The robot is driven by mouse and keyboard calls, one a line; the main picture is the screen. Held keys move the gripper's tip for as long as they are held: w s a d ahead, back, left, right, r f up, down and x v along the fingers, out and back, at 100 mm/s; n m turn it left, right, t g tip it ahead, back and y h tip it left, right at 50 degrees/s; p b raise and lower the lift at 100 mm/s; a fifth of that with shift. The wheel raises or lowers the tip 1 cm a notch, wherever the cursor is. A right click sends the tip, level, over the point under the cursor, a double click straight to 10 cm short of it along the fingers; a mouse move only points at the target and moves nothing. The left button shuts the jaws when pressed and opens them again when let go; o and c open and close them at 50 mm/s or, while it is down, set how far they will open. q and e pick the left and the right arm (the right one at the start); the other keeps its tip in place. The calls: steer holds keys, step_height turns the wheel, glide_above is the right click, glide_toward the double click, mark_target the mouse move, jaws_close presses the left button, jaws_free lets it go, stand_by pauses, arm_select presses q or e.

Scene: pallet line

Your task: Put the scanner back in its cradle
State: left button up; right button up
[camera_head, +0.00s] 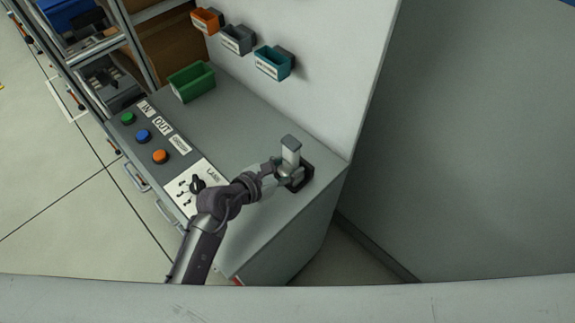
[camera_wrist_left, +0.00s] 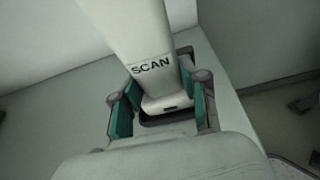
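The scanner (camera_head: 291,152) is a pale grey upright handle with a wider top, at the right end of the grey workbench. It fills the middle of the left wrist view, with the label SCAN (camera_wrist_left: 152,66) on it. Its lower end is at the dark cradle (camera_head: 304,180), also seen in the left wrist view (camera_wrist_left: 168,117); whether it is fully seated is hard to see. My left gripper (camera_wrist_left: 162,100) has its teal-padded fingers on both sides of the scanner's lower part. Whether the pads press on it is not clear. My right gripper is not in view.
The workbench (camera_head: 235,125) carries a green bin (camera_head: 192,83) and a panel with green, blue and orange buttons (camera_head: 143,137). Orange, grey and teal wall bins (camera_head: 273,64) hang behind. A white wall rises close beyond the scanner. The bench middle is clear.

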arm_select(q)
steer(key=o, duration=0.4)
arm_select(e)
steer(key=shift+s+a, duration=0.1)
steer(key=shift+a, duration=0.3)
arm_select(q)
steer(key=shift+a+r, duration=0.1)
steer(key=shift+r, duration=0.05)
steer(key=shift+b+v, duration=0.9)
steer(key=shift+v, duration=5.05)
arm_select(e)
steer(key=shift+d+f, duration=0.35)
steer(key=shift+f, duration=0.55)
